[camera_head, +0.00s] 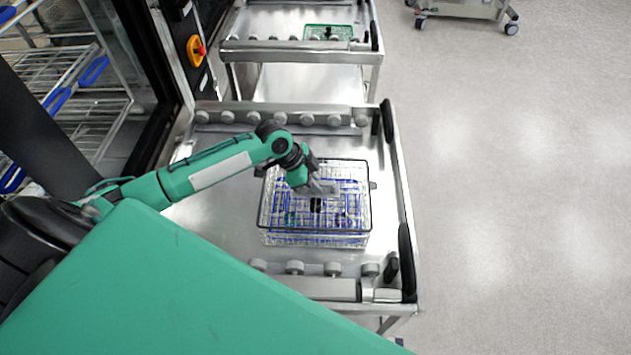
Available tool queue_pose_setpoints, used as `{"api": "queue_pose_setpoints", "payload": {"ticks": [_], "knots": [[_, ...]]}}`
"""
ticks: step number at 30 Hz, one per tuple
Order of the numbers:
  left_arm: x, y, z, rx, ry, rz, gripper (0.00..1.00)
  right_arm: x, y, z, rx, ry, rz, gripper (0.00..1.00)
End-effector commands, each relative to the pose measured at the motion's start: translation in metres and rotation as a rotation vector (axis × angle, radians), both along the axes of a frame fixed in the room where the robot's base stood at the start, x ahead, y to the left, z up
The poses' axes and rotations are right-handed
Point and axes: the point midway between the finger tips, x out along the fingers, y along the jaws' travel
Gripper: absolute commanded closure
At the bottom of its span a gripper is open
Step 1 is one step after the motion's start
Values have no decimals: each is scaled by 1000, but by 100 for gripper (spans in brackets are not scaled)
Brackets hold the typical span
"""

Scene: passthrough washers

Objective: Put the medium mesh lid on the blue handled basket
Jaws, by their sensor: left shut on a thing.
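The blue handled basket (315,241) stands on the steel cart in front of me, with silver wire walls and blue parts showing through the mesh. The medium mesh lid (285,222), a rectangular wire mesh with a dark rim, lies over the basket's top, roughly lined up with it. I cannot tell whether it rests fully on the rim. My left gripper (318,200) is over the middle of the lid, pointing down, and shut on it at a small dark part. The gripper and wrist hide part of the lid's far half. My right gripper is not in view.
The steel cart (225,215) has rollers along its near and far ends and black bars on its right side. A second cart (300,50) behind it holds a green basket (328,32). A washer doorway with wire racks (85,95) is at left.

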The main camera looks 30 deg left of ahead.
Motion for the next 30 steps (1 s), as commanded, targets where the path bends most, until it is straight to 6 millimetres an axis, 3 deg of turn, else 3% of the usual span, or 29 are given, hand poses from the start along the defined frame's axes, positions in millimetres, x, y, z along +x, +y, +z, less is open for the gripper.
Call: {"api": "queue_pose_setpoints", "payload": {"ticks": [14,30], "knots": [[0,0,-2,-1,0,0,100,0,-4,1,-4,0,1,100],[0,0,-18,-1,0,0,100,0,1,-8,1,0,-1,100]]}}
